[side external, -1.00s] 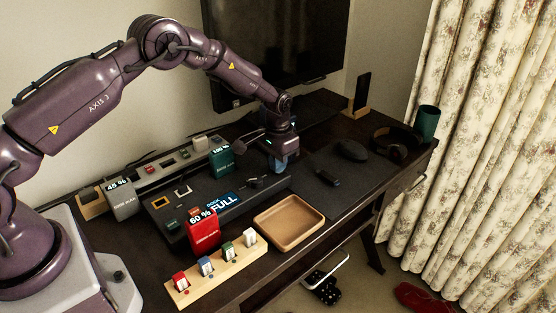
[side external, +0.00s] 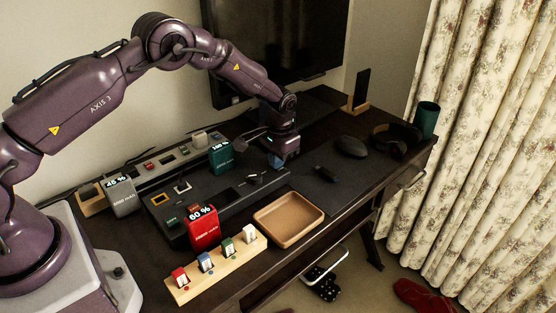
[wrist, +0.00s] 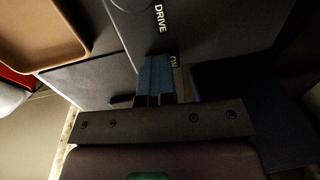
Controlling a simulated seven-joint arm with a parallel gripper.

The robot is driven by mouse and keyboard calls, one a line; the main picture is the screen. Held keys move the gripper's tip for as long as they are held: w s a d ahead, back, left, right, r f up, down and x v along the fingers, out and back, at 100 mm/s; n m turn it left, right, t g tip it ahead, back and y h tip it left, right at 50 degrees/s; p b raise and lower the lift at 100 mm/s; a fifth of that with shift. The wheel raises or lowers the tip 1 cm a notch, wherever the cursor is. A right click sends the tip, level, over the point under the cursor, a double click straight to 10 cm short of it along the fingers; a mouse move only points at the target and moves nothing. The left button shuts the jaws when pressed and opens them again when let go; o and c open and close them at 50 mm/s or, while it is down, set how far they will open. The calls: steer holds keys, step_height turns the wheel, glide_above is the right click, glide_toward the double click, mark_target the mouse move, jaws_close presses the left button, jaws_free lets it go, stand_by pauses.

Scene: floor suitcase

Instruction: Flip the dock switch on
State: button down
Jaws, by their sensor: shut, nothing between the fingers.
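The dark dock (side external: 215,205) lies along the desk, with a small lever-like knob (side external: 254,180) near its right end. My gripper (side external: 276,162) is shut and empty, pointing down at the dock's right end. In the wrist view, its blue fingertips (wrist: 156,72) are together beside the "ON" lettering on the dock's dark top (wrist: 190,40). The word "DRIVE" shows just beyond them. The switch itself is hidden by the fingers, so I cannot tell its position or whether they touch it.
A red battery (side external: 204,232) marked 60 % stands at the dock's front. A wooden tray (side external: 289,218) and a rack of small coloured pieces (side external: 215,268) lie in front. A green battery (side external: 222,158) and a grey battery (side external: 120,199) stand behind. A mouse (side external: 351,147) lies right.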

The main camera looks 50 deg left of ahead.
steer(key=shift+s+a+f, duration=0.15)
steer(key=shift+a, duration=0.25)
steer(key=shift+s+a+f, duration=0.1)
steer(key=shift+a, duration=0.3)
step_height(320, 180, up, 14)
steer(key=d, duration=0.2)
steer(key=shift+w+d+r, duration=0.15)
steer(key=shift+w+r, duration=0.1)
